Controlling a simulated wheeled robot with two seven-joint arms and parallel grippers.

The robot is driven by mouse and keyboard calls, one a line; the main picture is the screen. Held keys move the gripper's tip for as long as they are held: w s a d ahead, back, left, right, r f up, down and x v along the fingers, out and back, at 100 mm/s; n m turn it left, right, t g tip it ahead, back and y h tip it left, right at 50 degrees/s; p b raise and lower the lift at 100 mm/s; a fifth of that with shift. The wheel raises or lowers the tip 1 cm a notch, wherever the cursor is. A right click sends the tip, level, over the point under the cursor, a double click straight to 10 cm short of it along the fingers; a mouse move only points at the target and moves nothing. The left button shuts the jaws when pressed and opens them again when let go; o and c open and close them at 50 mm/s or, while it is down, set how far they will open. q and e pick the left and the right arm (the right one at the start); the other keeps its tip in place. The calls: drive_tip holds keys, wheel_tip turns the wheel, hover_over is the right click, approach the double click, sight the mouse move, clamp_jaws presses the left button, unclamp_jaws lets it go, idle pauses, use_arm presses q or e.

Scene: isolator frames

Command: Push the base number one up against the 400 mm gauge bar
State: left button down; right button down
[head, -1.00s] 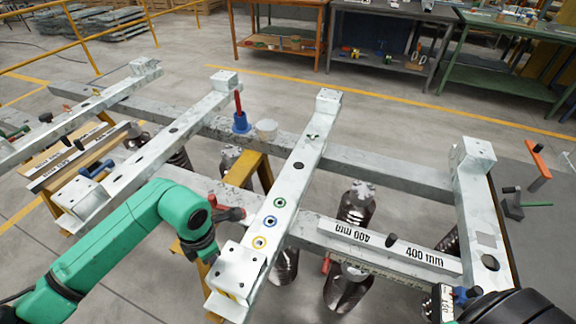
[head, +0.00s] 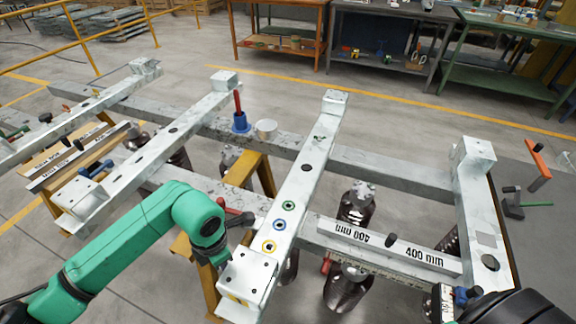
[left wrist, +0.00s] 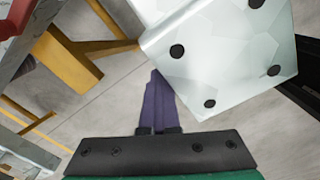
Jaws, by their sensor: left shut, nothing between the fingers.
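The base, a whitish cross beam with coloured rings (head: 305,168), lies across the two long rails in the head view. The grey 400 mm gauge bar (head: 390,243) lies to its right along the near rail. A narrow gap seems to show between the base and the bar's left end. My left gripper (head: 217,262) is low at the left side of the base's near end, partly hidden by my wrist. In the left wrist view its purple fingers (left wrist: 155,100) are shut and empty, beside the base's end plate (left wrist: 215,55); I cannot tell if they touch.
A blue holder with a red handle (head: 240,122) and a pale cylinder (head: 266,128) stand on the far rail. A fixed end beam (head: 477,205) bounds the bar's right side. Another cross beam (head: 160,150) lies left. Yellow trestle legs (head: 247,172) stand below.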

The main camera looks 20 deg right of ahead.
sight(241, 269)
use_arm(q)
drive_tip(key=shift+s+d+f, duration=0.1)
drive_tip(key=shift+s+d, duration=1.3)
drive_tip(key=shift+d, duration=0.3)
drive_tip(key=shift+s+d, duration=0.2)
drive_tip(key=shift+s+d+b, duration=0.4)
drive_tip(key=shift+s+d, duration=0.2)
drive_tip(key=shift+d, duration=0.2)
drive_tip(key=shift+w+a+b, duration=0.35)
drive_tip(key=shift+w+a, duration=0.05)
drive_tip(key=shift+a, duration=0.05)
drive_tip(key=shift+w+a, duration=0.25)
drive_tip(key=shift+a, duration=0.1)
wheel_tip(241, 269, up, 10)
drive_tip(key=p, duration=0.5)
drive_tip(key=shift+f, duration=0.35)
